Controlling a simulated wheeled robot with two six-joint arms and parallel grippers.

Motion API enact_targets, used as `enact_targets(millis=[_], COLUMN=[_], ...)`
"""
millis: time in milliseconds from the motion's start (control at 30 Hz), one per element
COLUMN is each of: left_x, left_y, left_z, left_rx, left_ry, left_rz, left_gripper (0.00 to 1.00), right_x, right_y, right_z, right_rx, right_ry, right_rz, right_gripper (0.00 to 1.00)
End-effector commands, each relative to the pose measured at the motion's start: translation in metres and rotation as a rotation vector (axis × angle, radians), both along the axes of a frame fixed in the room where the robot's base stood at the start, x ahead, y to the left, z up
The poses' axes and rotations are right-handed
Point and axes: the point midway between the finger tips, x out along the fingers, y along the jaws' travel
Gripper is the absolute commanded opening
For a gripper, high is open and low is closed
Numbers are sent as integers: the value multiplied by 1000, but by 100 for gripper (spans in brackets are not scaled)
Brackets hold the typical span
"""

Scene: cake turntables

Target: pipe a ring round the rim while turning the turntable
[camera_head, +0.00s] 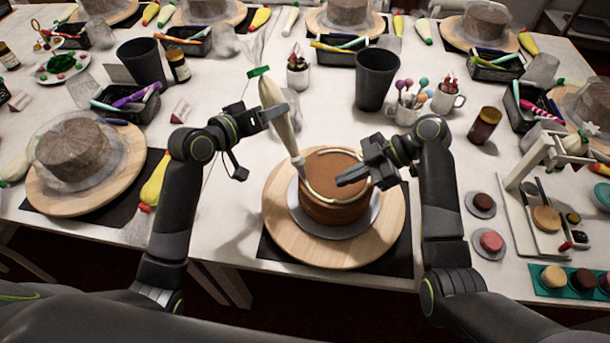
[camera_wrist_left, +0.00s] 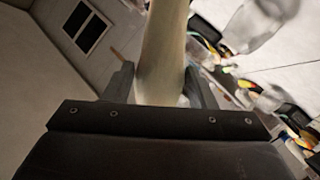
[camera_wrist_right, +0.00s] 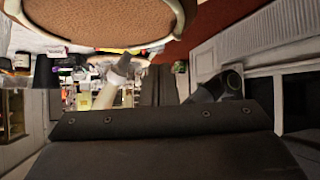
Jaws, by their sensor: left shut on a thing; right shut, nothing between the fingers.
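The bag also fills the middle of the left wrist view (camera_wrist_left: 162,50). The cake stands on a grey plate on the round wooden turntable (camera_head: 283,229). My right gripper (camera_head: 343,181) is shut and empty, over the cake's right side; whether it touches is unclear.
A covered cake on a wooden board (camera_head: 50,197) stands left. A wooden stand (camera_head: 520,185) and small round cakes (camera_head: 482,203) are right. The table's front edge is close.

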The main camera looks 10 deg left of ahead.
Motion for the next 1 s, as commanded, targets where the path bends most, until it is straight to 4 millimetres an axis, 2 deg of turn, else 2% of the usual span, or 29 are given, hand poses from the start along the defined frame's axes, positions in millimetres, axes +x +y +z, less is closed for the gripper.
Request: enact_targets(millis=[33, 67, 100, 200, 500, 767, 1000], left_x=[0, 0, 0, 0, 0, 0, 0], left_y=[0, 0, 0, 0, 0, 0, 0], left_z=[1, 1, 1, 1, 1, 1, 1], left_rx=[-1, -1, -1, -1, -1, -1, -1], left_ry=[-3, -3, -3, -3, -3, -3, -3], left_rz=[-1, -1, -1, -1, -1, -1, -1], left_gripper=[43, 43, 43, 43, 43, 43, 43], right_x=[-22, -34, -38, -56, -93, -105, -105], right_y=[6, 8, -4, -19, -49, -63, -64], right_z=[5, 7, -15, -47, -89, -103, -128], right_rx=[53, 80, 50, 10, -250, -331, -334], right_ry=[-12, -19, -20, -41, -16, -6, -6], right_rz=[68, 106, 101, 105, -189, -292, -294], right_gripper=[0, 0, 0, 0, 0, 0, 0])
